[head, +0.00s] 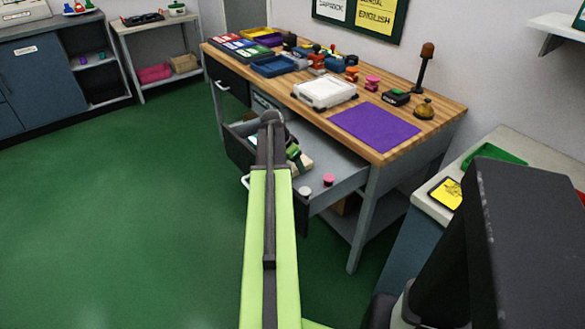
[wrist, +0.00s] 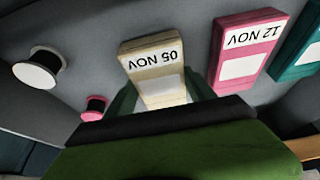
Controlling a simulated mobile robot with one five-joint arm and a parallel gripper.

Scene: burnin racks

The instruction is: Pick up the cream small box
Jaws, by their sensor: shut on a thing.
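The cream small box (wrist: 150,65), marked "05 NOV" and seen upside down, is between the dark green fingers of my gripper (wrist: 162,96) in the wrist view. The fingers are shut on its near end, one on each side. In the head view the cream box (head: 302,163) shows partly beside my gripper (head: 293,153), over the open grey drawer (head: 340,172) under the wooden bench. I cannot tell whether the box touches the drawer floor.
A pink box (wrist: 245,48) marked "12 NOV" and a teal box (wrist: 300,55) lie to the right of the cream box. A white-topped spool (wrist: 38,68) and a pink spool (wrist: 95,107) stand to its left. The wooden bench top (head: 445,100) overhangs the drawer.

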